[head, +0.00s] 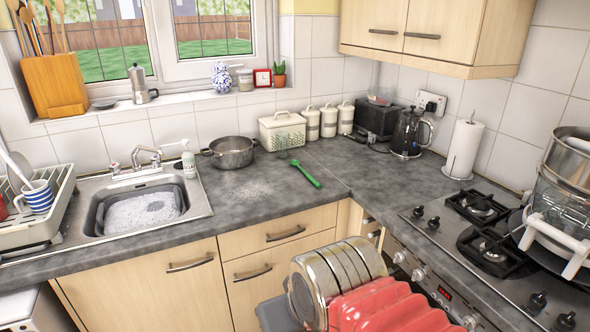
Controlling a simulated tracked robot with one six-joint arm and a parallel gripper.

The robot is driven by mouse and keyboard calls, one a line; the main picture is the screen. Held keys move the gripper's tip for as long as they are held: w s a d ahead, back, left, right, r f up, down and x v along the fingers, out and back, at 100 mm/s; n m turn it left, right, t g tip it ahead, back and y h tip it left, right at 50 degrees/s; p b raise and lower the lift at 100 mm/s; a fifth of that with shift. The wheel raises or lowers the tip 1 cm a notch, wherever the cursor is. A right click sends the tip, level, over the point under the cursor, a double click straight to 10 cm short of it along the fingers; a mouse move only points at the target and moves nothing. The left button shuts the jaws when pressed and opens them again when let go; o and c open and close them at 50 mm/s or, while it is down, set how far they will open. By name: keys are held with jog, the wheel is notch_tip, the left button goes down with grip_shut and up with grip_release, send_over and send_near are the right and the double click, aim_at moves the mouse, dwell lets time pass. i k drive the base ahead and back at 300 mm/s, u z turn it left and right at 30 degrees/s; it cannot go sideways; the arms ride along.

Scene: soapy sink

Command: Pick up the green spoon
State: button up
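The green spoon (307,175) lies on the dark grey worktop (330,205), near the corner and to the right of the metal pot. Its bright green handle points down and to the right. Its darker head lies toward the back left. Nothing covers it and nothing touches it. A silver and red ribbed part of my arm shows at the bottom of the view, well in front of the spoon and apart from it. I cannot make out my gripper's fingers in this view.
A metal pot (232,154), a cream basket (282,131) and canisters (328,121) stand behind the spoon. The soapy sink (140,210) is left, the hob (465,235) right. White powder (262,190) lies left of the spoon. The worktop right of it is clear.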

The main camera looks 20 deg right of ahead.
aim_at(293, 162)
jog(key=i, duration=1.3)
jog(key=z, duration=0.05)
